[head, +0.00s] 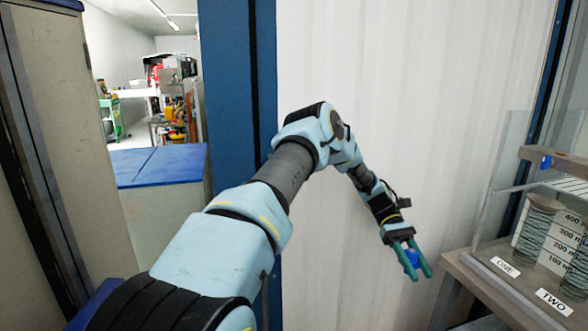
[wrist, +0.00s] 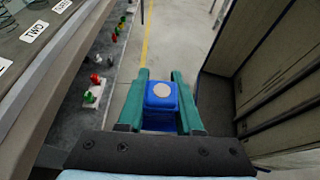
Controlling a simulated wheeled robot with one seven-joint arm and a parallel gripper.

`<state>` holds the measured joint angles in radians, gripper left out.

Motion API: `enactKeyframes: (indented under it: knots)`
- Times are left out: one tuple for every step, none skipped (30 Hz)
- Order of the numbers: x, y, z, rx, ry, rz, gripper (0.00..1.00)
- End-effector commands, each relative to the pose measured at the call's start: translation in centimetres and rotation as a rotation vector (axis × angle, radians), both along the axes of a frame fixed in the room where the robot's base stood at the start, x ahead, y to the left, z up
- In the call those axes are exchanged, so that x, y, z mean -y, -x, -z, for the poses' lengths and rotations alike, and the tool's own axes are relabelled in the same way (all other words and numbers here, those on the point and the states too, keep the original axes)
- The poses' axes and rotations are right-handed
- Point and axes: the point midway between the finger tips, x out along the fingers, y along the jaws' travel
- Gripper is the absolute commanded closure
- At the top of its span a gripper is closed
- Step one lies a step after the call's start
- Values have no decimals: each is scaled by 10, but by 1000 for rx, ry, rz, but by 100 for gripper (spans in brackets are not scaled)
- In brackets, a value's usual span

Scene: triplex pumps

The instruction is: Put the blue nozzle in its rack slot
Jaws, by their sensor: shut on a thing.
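The blue nozzle (head: 412,258) is between the green fingers of my gripper (head: 421,276), which is shut on it. In the head view the gripper hangs in free air, left of the bench with the graduated cylinders. In the wrist view the blue nozzle (wrist: 161,105) shows as a blue block with a round pale face, and a finger of my gripper (wrist: 161,75) is on each side. A shelf (wrist: 72,118) in the wrist view carries several small red, green and white pieces. I cannot tell which part is the nozzle's rack slot.
The bench (head: 470,275) at right has glass cylinders (head: 533,232), labels ONE and TWO, and clear panels. A small blue piece (head: 545,162) sits above the cylinders. A pale corrugated wall (head: 400,90) is behind my arm. Open floor (wrist: 185,35) lies beyond the gripper.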

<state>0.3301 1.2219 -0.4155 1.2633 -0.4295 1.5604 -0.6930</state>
Motion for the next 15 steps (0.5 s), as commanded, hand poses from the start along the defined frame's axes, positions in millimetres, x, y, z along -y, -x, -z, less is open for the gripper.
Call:
enactKeyframes:
  knots:
    - [-20, 0, 16, -2, -3, 122, 100]
    - [-34, 0, 23, -1, -4, 202, 100]
    - [-53, -1, 32, -2, -3, 302, 100]
    - [-66, -2, 37, -3, -5, 377, 100]
    - [-80, -3, 42, -4, -4, 450, 100]
    - [-97, -4, 48, -5, -6, 547, 100]
    - [-110, -4, 52, -6, -5, 617, 100]
    - [-124, -6, 55, -6, -7, 687, 100]
    - [-141, -7, 60, -7, -6, 780, 100]
    - [-154, -9, 62, -7, -6, 852, 100]
    - [-168, -11, 65, -7, -6, 921, 100]
    - [-186, -13, 68, -8, -6, 1018, 100]
    - [-200, -16, 70, -10, -5, 1091, 100]
    - [-213, -18, 71, -9, -5, 1165, 100]
    - [-231, -22, 73, -11, -4, 1255, 100]
